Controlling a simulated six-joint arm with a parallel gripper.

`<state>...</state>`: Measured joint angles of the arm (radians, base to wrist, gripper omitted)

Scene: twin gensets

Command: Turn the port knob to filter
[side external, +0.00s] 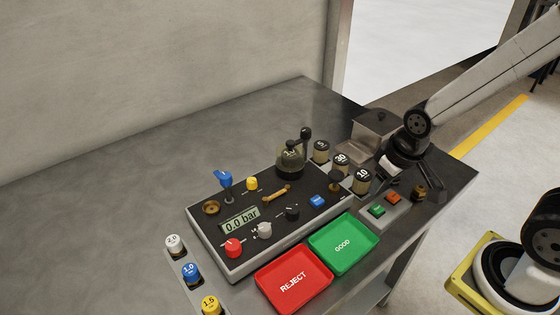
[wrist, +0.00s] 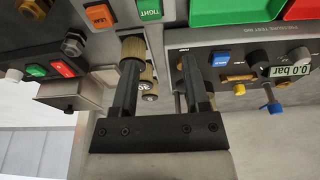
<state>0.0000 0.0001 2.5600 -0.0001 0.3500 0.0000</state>
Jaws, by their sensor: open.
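The black test rig panel (side external: 221,260) lies across the middle of the side view. It carries a red knob (side external: 233,247), a grey knob (side external: 264,230), a black knob (side external: 292,213) and a yellow knob (side external: 252,183). The small lettering is unreadable, so I cannot tell which is the port knob or where it points. The display (side external: 240,220) reads 0.0 bar. My gripper (wrist: 160,65) is open, with brass-coloured cylinders (wrist: 133,49) seen between its fingers. In the side view, my gripper (side external: 390,167) is right of the panel, apart from its knobs.
A red REJECT tray (side external: 270,289) and a green GOOD tray (side external: 330,262) sit in front. Labelled cylinders (side external: 341,161) and a small button box (side external: 393,211) stand at the right.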

